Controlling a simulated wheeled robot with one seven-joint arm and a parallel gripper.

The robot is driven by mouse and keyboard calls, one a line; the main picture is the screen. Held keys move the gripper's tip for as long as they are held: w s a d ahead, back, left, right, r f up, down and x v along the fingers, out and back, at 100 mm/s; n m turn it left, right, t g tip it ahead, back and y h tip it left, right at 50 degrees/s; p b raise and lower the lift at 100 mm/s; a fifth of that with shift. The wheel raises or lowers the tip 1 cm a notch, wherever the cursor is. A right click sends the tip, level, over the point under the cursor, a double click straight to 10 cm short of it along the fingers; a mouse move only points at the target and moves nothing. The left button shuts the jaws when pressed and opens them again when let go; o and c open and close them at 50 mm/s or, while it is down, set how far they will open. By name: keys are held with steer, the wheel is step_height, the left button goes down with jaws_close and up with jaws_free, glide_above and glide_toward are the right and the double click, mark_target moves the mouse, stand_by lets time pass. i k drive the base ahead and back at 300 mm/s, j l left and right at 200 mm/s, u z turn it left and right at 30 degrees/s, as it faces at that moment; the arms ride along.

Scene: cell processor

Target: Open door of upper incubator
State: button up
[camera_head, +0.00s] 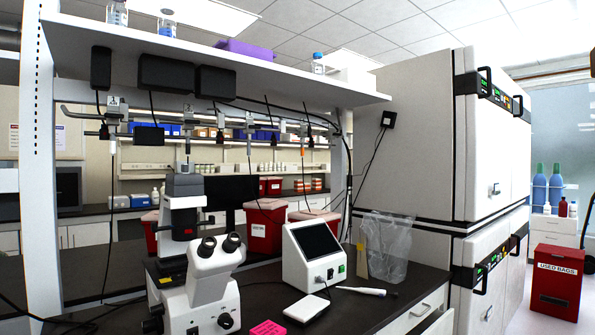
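The upper incubator (418,140) is a large white box stacked on a second one at the right of the head view. Its white door (490,150) faces right and looks closed. A small metal latch handle (494,189) sits low on the door. A black control strip with green displays (496,93) and black bar handles runs along the top of its front. The lower incubator (482,285) is directly beneath, with a similar dark strip. My gripper is not in view.
A dark bench with a white microscope (205,280), a screen device (313,255) and a clear bag (388,245) stands left of the incubators. A red used-bags bin (555,283) stands on the floor at right. Some floor between incubators and bin is clear.

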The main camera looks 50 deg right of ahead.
mark_target(482, 143)
steer(key=z, duration=2.45)
steer(key=i+l, duration=0.3)
steer(key=i, duration=0.2)
steer(key=i+u, duration=0.1)
steer(key=u, duration=0.3)
steer(key=i+l+u, duration=0.1)
steer(key=u, duration=0.35)
steer(key=i+l+u, duration=0.1)
steer(key=u, duration=0.3)
steer(key=k+l, duration=0.05)
steer(key=l, duration=0.05)
